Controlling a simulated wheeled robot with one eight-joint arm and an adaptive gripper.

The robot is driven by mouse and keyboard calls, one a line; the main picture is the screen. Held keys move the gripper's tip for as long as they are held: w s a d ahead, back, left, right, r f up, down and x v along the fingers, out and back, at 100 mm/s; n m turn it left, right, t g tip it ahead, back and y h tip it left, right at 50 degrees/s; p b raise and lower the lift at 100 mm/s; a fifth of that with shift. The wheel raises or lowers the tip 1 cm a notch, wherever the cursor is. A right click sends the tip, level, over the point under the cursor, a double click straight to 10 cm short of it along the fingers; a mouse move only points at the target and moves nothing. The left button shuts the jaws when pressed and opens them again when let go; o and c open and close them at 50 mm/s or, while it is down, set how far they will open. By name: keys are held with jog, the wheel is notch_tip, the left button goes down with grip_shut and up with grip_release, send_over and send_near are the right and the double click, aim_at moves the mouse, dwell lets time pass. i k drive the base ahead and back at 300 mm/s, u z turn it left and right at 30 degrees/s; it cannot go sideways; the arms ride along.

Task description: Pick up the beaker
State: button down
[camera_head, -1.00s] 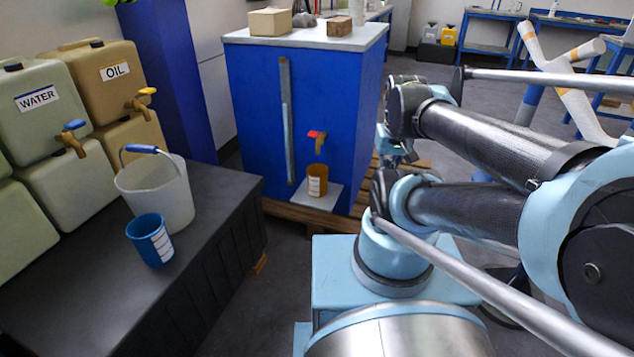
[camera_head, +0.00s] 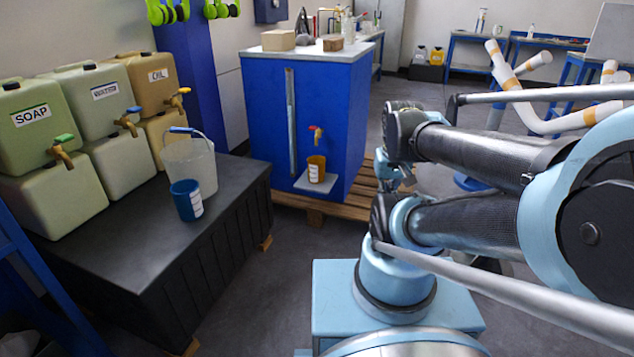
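A blue beaker (camera_head: 186,200) with a white marked label stands upright on the dark bench at the left, just in front of a translucent bucket. A second beaker, orange-brown with a white label (camera_head: 316,169), stands on a small shelf on the front of the blue cabinet, below a red-handled tap. The frames do not tell which beaker the task means. My arm (camera_head: 460,180) fills the right side of the view. My gripper cannot be made out clearly, so its state does not show. Neither beaker is touched by the arm.
The bucket (camera_head: 190,165) has a blue-gripped handle. Soap, water and oil jugs (camera_head: 110,100) with taps stand behind it on the dark bench (camera_head: 130,245). The blue cabinet (camera_head: 265,120) stands on a wooden pallet (camera_head: 345,205). Floor between bench and my base is free.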

aim_at(316, 164)
jog(key=z, duration=0.3)
jog(key=i, duration=0.75)
jog(key=u, duration=0.85)
